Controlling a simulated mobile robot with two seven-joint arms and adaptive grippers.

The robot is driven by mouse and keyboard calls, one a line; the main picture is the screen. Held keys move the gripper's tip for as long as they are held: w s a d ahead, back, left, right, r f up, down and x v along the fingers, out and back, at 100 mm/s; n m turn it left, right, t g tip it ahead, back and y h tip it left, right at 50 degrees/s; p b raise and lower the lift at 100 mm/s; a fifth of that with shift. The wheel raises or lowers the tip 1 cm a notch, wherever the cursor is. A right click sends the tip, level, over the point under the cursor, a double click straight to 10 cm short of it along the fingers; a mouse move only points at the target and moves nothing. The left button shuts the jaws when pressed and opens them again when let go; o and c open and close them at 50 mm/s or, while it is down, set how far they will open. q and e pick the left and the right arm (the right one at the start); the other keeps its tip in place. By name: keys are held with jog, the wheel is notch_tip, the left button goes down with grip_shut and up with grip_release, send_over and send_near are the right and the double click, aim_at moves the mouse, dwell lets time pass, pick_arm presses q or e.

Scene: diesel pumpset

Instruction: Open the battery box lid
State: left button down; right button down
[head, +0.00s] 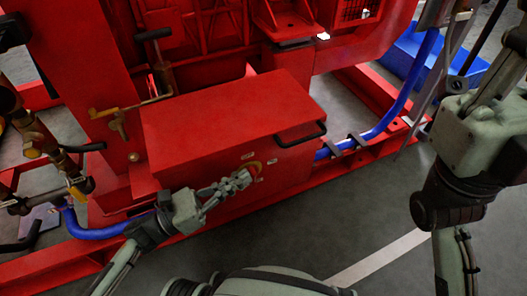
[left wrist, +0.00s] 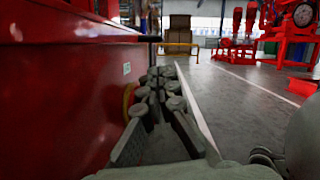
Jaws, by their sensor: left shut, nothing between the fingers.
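The battery box (head: 225,155) is a red box low on the red frame in the middle of the head view. Its flat lid (head: 230,110) is down, with a black handle (head: 301,134) at the right front edge.
A blue hose (head: 395,115) curves down right of the box. Brass valves and pipes (head: 30,130) stand at the left. The red base rail (head: 75,258) runs along the floor. Grey floor in front (head: 330,225) is open. A blue block (head: 425,55) lies at the back right.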

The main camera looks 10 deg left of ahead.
pick_arm(q)
jog(key=x, duration=1)
jog(key=shift+s, duration=0.15)
jog(key=shift+r, duration=0.1)
